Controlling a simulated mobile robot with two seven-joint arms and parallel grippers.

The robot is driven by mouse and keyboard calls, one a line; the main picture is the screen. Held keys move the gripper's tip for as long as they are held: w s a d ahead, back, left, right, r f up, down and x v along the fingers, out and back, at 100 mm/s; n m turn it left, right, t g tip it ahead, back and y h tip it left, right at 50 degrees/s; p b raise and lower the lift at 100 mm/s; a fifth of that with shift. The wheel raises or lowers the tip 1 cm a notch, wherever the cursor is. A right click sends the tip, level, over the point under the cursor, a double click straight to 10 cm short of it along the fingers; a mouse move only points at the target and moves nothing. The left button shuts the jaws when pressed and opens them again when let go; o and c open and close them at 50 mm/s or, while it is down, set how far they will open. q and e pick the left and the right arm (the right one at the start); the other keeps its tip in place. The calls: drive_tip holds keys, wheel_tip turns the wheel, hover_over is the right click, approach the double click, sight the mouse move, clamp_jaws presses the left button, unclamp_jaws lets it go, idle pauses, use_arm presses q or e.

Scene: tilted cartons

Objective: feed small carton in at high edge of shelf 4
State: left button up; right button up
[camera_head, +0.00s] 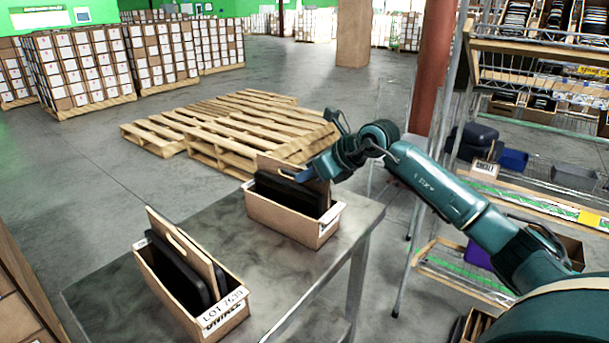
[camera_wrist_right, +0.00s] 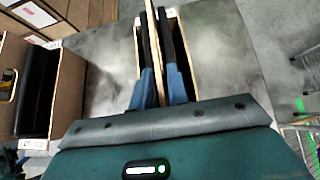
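Two small open cardboard cartons stand on a grey metal table (camera_head: 120,275). Each has a tall middle panel with a hand slot and dark flat items inside. The far carton (camera_head: 283,222) is at the table's back right. The near carton (camera_head: 215,318), with a "LOT" label, is at the front. My right gripper (camera_head: 308,174) is at the far carton's top. In the right wrist view its blue fingers (camera_wrist_right: 161,88) lie on both sides of the far carton's panel (camera_wrist_right: 153,45), closed against it. The fingertips are partly hidden. My left gripper is not in view.
A wire rack (camera_head: 545,195) with tilted shelves and bins stands at the right; I cannot tell which is shelf 4. A red column (camera_head: 434,65) stands beside it. Wooden pallets (camera_head: 235,125) lie behind the table. Stacked boxes (camera_head: 80,65) are at the back left.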

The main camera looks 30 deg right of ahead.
clamp_jaws()
idle(0.7)
drive_tip(key=shift+r, duration=0.3)
wheel_tip(320, 180, up, 8)
drive_tip(key=p, duration=0.6)
drive_tip(key=shift+f, duration=0.15)
